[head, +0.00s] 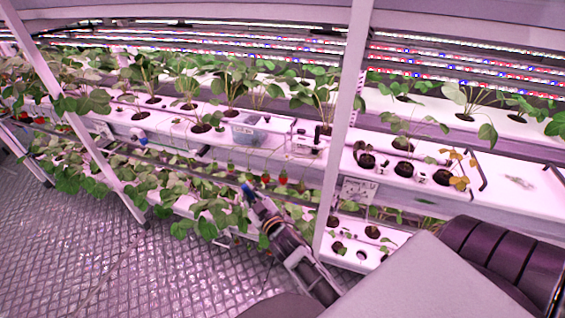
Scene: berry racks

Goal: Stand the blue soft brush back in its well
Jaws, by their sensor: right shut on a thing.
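My right gripper (263,209) reaches in from the bottom middle, in front of the lower strawberry row. It is shut on the blue brush (247,191), whose blue end shows at the fingertips, in the air in front of the hanging berries. The rest of the brush is hidden by the fingers or too small to make out. I cannot tell which opening is the brush's well. My left gripper is not in view.
White gutters with strawberry plants run across the rack. A pale bluish bin (250,132) and a small white box (306,144) sit on the upper gutter. A white post (345,120) stands just right of my gripper. The tiled floor (100,255) is clear at left.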

